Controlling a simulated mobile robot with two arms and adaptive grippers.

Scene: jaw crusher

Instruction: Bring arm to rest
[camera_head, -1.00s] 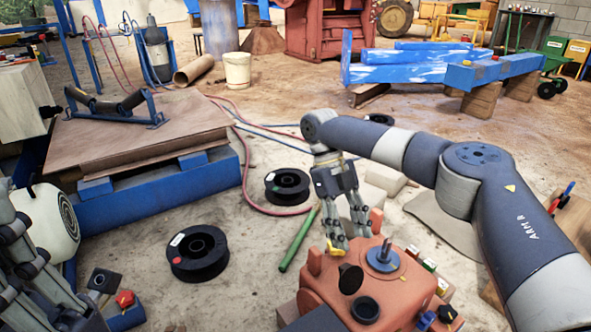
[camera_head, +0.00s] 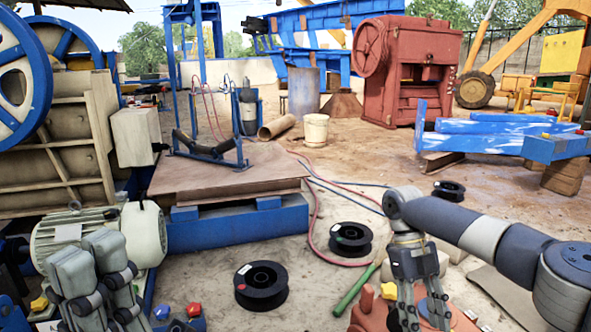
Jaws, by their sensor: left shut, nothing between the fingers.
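My left gripper (camera_head: 98,285) is at the lower left, in front of the pale motor housing (camera_head: 100,232). It is shut with nothing held, and its lower part runs near the bottom edge. My right arm (camera_head: 490,235) reaches in from the right edge. Its gripper (camera_head: 420,308) points down over an orange-red box (camera_head: 372,312) at the bottom. Its fingers are apart with a gap between them. Whether the fingertips touch the box I cannot tell.
Black spools (camera_head: 261,287) and a green rod (camera_head: 356,288) lie on the floor between the arms. A brown-topped blue platform (camera_head: 235,225) stands behind. A large crusher with blue wheels (camera_head: 50,140) fills the left.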

